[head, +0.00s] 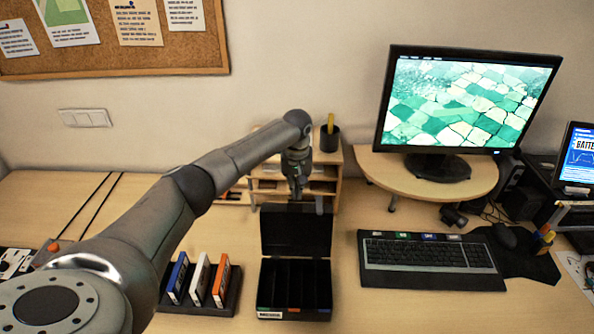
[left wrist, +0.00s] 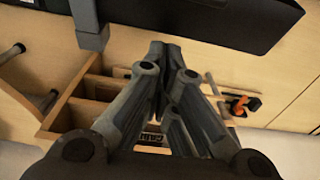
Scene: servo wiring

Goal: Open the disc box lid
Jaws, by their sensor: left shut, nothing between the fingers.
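The black disc box (head: 295,312) stands on the desk, its compartments facing up and looking empty. Its lid (head: 296,232) is raised at the back edge, standing up away from the opening. A grey tab (head: 319,205) is at the lid's top edge; it also shows in the left wrist view (left wrist: 88,22). The lid fills the top of that view (left wrist: 215,22). My left gripper (head: 297,194) is just above and behind the lid's top edge, fingers shut and empty, beside the tab. In the left wrist view the closed fingertips (left wrist: 165,47) are close to the lid; contact cannot be told.
A wooden organizer (head: 268,185) stands behind the box, close to my gripper, with a pen cup (head: 330,140). A rack (head: 215,308) of blue, white and orange cases is left of the box. A keyboard (head: 425,262) is right, and a monitor (head: 460,105) behind it.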

